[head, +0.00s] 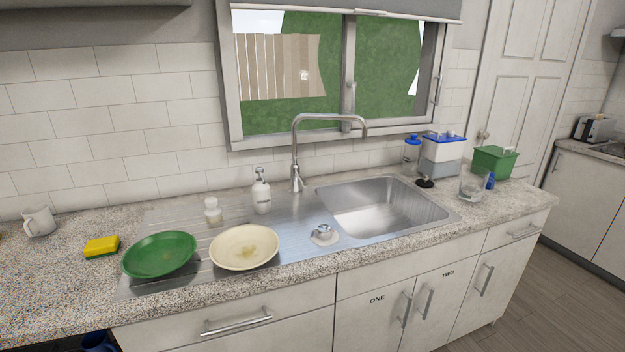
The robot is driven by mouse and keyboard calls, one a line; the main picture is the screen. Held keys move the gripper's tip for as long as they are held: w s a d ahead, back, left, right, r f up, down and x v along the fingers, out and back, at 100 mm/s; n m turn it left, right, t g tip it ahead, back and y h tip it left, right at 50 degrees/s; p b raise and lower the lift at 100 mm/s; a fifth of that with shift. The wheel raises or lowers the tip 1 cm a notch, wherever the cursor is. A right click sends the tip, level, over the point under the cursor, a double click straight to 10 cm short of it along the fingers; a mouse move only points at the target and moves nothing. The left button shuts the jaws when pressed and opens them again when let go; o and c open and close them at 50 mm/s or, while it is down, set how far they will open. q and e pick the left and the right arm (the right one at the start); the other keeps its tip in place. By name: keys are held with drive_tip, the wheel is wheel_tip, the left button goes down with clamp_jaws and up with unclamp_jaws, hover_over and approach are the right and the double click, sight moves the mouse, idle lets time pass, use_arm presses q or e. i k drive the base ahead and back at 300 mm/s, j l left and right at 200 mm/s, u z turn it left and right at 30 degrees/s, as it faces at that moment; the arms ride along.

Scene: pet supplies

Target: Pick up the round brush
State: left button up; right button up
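No thing here is clearly identifiable as the round brush. A small round thing with a shiny grey top and a pale base (323,234) sits on the steel drainboard in front of the sink basin; it may be the round brush. A small whitish knobbed thing (212,212) stands upright behind the plates and could also be a brush or a small bottle. Neither of my grippers shows in the head view.
A green plate (160,255) and cream plate (244,248) lie on the drainboard. A soap dispenser (261,192) and tap (296,175) stand behind. A yellow sponge (101,247) and mug (39,222) are left; a glass bowl (472,188) and green box (494,162) are right.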

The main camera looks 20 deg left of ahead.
sight(214, 213)
drive_tip(key=u, duration=1.3)
